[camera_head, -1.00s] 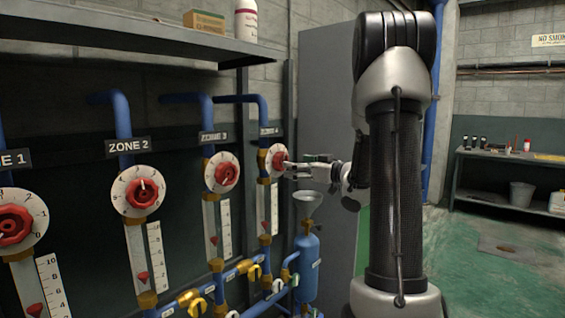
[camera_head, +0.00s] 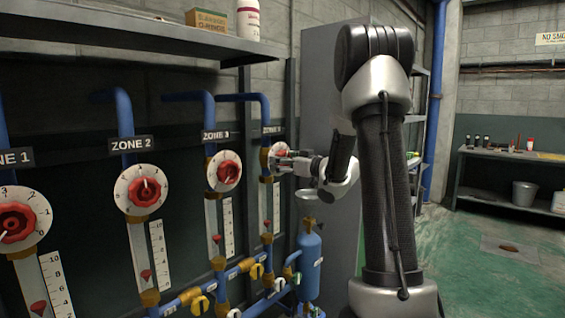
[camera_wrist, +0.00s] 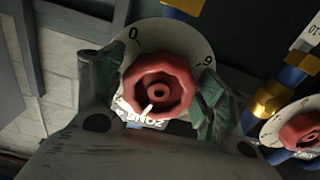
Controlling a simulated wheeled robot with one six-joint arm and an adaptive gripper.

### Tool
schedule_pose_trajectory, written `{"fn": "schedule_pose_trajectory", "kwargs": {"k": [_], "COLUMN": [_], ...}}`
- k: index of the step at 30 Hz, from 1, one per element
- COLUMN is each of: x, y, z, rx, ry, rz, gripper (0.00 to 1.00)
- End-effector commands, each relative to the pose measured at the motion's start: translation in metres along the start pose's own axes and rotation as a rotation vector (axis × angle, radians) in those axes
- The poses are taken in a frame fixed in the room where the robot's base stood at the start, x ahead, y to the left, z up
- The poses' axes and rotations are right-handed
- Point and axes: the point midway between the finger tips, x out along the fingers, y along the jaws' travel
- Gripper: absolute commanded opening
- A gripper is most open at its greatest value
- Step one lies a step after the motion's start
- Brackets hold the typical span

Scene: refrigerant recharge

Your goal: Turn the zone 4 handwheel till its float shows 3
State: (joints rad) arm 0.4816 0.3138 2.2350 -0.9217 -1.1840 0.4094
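The zone 4 red handwheel (camera_wrist: 158,85) fills the wrist view's middle on a white dial with a 0 at upper left. A white mark on it points down-left. The fingers of my gripper (camera_wrist: 160,88) lie on both sides of the wheel, seemingly against its rim. In the head view my gripper (camera_head: 290,158) covers much of the zone 4 dial (camera_head: 267,160). The zone 4 red float (camera_head: 267,225) sits low in its tube beside a white scale (camera_head: 276,205); its exact reading is too small to tell.
The zone 3 handwheel (camera_head: 228,172) is close left of zone 4, and also shows at the wrist view's right edge (camera_wrist: 302,130). The zone 2 handwheel (camera_head: 144,192) is further left. A blue tank (camera_head: 309,262) stands below my gripper. A shelf (camera_head: 130,38) runs above.

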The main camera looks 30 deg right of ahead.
Motion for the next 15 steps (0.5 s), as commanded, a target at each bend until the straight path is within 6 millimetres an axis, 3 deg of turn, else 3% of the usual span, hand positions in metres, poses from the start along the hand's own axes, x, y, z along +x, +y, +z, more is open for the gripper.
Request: {"fn": "schedule_pose_trajectory", "kwargs": {"k": [1, 4, 10, 15], "x": [-0.0001, -0.0001, -0.0002, -0.0002], "y": [0.0000, 0.0000, 0.0001, 0.0007], "z": [0.0000, -0.0001, -0.0001, -0.0002], "rx": [0.000, 0.000, -0.044, -0.239], "ry": [0.000, 0.000, 0.000, 0.000], "rz": [0.000, 0.000, 0.000, 0.000], "gripper": [0.54, 0.37, 0.37, 0.37]}}
